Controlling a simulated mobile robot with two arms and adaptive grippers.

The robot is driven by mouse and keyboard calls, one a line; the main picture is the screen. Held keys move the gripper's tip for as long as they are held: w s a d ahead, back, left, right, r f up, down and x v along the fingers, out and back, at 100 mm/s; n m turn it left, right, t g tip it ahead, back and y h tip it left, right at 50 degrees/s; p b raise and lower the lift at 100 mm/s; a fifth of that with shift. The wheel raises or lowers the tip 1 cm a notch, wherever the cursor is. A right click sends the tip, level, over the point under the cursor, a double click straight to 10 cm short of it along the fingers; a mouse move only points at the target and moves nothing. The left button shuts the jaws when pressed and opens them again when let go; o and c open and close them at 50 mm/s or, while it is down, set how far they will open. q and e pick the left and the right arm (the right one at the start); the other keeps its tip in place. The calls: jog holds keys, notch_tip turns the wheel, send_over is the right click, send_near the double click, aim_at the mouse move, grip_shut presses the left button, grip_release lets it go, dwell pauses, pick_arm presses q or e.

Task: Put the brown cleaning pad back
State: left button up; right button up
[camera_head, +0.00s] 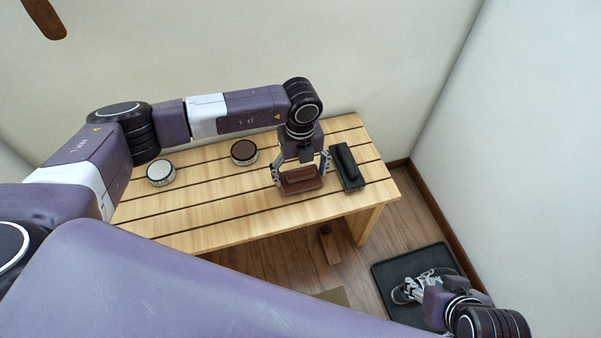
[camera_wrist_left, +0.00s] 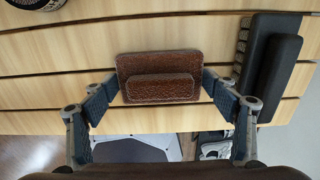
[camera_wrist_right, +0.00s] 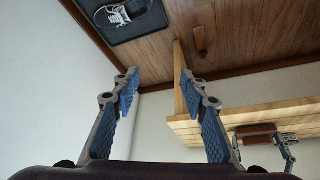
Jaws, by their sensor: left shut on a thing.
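The brown cleaning pad (camera_head: 301,185) is a textured rectangular block with a raised grip. My left gripper (camera_head: 302,170) is shut on it, with one finger against each short side. It shows between the fingers in the left wrist view (camera_wrist_left: 159,88). The pad is over the front right part of the slatted wooden bench (camera_head: 215,205); I cannot tell whether it touches the slats. The black cleaning pad (camera_head: 348,167) lies on the bench just right of it, apart from the gripper. My right gripper (camera_wrist_right: 160,88) is open and empty, off the bench's right end.
A tin with a brown top (camera_head: 244,152) and one with a pale top (camera_head: 160,173) stand on the bench to the left. A shoe (camera_head: 408,288) rests in a black tray (camera_head: 386,270) on the floor. Walls close in behind and right. The bench's front left is clear.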

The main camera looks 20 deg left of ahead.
pick_arm(q)
jog(key=shift+f, duration=0.2)
jog(key=o, duration=1.1)
jog(key=shift+o, duration=0.2)
pick_arm(e)
jog(key=shift+w+a+r+t, duration=0.1)
jog(key=shift+w+r+t, duration=0.1)
jog(key=shift+w, duration=0.2)
jog(key=shift+w+a+r+t, duration=0.1)
jog(key=shift+w+r+t, duration=0.1)
jog(key=shift+w, duration=0.15)
pick_arm(q)
jog(key=shift+r, duration=0.1)
pick_arm(e)
jog(key=shift+s, duration=0.1)
